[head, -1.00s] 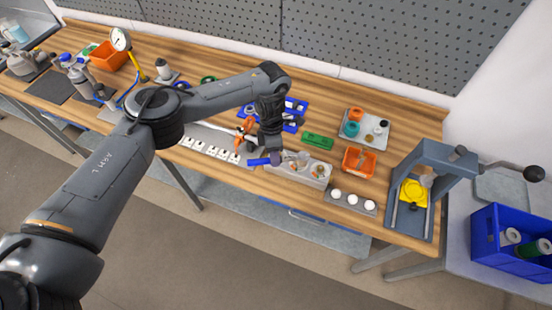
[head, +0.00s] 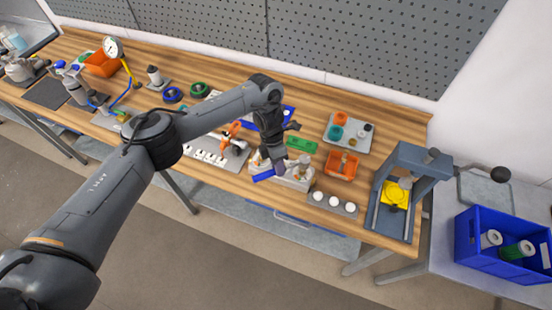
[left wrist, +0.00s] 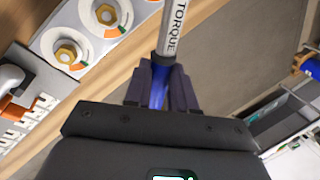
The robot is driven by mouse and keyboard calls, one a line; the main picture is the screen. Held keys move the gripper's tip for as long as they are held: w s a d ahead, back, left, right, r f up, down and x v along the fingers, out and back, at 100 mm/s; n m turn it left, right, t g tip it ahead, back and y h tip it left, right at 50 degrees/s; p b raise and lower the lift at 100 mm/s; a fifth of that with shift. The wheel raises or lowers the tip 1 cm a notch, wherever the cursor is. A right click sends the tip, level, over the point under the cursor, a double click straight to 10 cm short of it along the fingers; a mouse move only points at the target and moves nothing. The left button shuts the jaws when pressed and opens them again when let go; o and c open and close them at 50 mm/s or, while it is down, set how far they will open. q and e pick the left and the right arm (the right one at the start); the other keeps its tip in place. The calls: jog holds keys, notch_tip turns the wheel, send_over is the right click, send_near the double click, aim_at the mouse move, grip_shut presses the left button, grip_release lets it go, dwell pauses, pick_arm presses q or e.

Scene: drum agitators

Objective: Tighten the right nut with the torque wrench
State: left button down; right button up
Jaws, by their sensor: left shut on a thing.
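My left gripper (head: 274,160) is shut on the torque wrench's blue handle (left wrist: 158,84). The wrench's silver shaft (left wrist: 172,30), marked TORQUE, runs up out of the left wrist view; its head is hidden there. In the head view the blue handle (head: 263,175) sticks out below the fingers, at the front of the pale nut block (head: 296,185). In the left wrist view, two brass nuts sit on white dials with green and orange arcs: the left nut (left wrist: 67,52) and the right nut (left wrist: 105,14). Whether the wrench touches a nut cannot be told. My right gripper is out of view.
An orange bin (head: 342,164), a plate with three white knobs (head: 334,202) and a grey press (head: 408,190) with a yellow part stand right of the block. A green block (head: 301,145) lies behind it. An orange-handled tool (head: 231,130) is to the left.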

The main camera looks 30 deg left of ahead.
pick_arm(q)
jog(key=shift+s+d+n, duration=0.4)
jog(key=shift+s+n, duration=0.05)
jog(key=shift+n, duration=0.15)
jog(key=d+f+n+t+p, duration=0.2)
jog(key=d+n+t+p, duration=0.1)
jog(key=d+n+p, duration=0.4)
jog(key=d+n, duration=0.2)
jog(key=n, duration=0.2)
jog(key=shift+s+d+f+n, duration=0.15)
jog(key=shift+s+f+n, duration=0.15)
dwell(0.6)
jog(key=shift+f+b, duration=0.5)
jog(key=shift+f, duration=0.05)
